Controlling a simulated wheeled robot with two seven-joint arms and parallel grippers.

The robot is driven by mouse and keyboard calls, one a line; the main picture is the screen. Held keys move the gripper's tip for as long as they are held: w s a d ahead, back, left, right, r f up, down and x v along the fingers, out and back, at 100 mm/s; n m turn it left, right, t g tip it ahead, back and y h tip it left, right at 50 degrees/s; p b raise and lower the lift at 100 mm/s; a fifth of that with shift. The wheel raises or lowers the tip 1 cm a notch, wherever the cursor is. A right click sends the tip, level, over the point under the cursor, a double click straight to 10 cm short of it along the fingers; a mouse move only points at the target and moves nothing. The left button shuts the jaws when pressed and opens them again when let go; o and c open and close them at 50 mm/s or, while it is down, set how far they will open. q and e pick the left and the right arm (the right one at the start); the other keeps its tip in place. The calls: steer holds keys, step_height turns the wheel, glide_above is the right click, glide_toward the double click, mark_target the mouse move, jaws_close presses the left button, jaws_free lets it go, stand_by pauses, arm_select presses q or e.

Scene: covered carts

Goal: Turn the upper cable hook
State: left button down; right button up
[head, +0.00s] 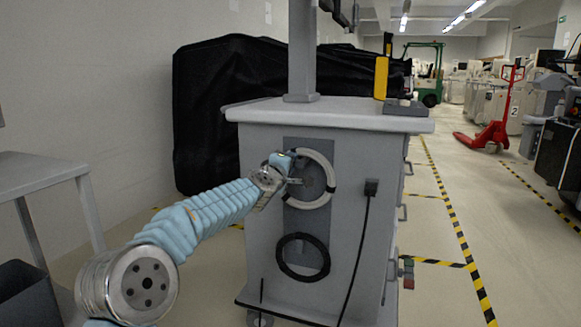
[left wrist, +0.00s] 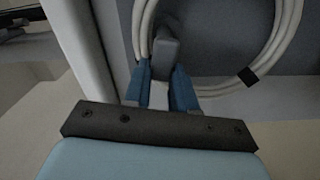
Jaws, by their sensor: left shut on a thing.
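The grey cart (head: 260,200) stands ahead with a dark grey panel on its near face. A coil of white cable (head: 331,172) hangs at the upper part of that panel, and a black coil (head: 282,262) hangs below it. My left gripper (head: 292,180) reaches in from the left at the white coil's left side. In the left wrist view its blue fingers (left wrist: 160,92) are shut on the grey upper cable hook (left wrist: 166,50), with the white cable (left wrist: 278,45) looping behind and right of it. The fingers partly hide the hook. My right gripper is not in view.
A black cable (head: 361,245) runs down from a socket (head: 371,188) right of the panel. A grey table (head: 40,172) stands at the left. A black covered object (head: 205,110) is behind the cart.

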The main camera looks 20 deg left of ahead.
arm_select(q)
steer(key=shift+d+f+n+b, duration=0.55)
steer(key=shift+n+b, duration=0.65)
steer(key=shift+n, duration=2.2)
steer(key=shift+d+f+n+b, duration=0.35)
steer(key=shift+f+n+b, duration=0.6)
steer(key=shift+n, duration=2.45)
steer(key=shift+d+f+n+b, duration=0.45)
steer(key=shift+n+b, duration=1)
steer(key=shift+n, duration=1.95)
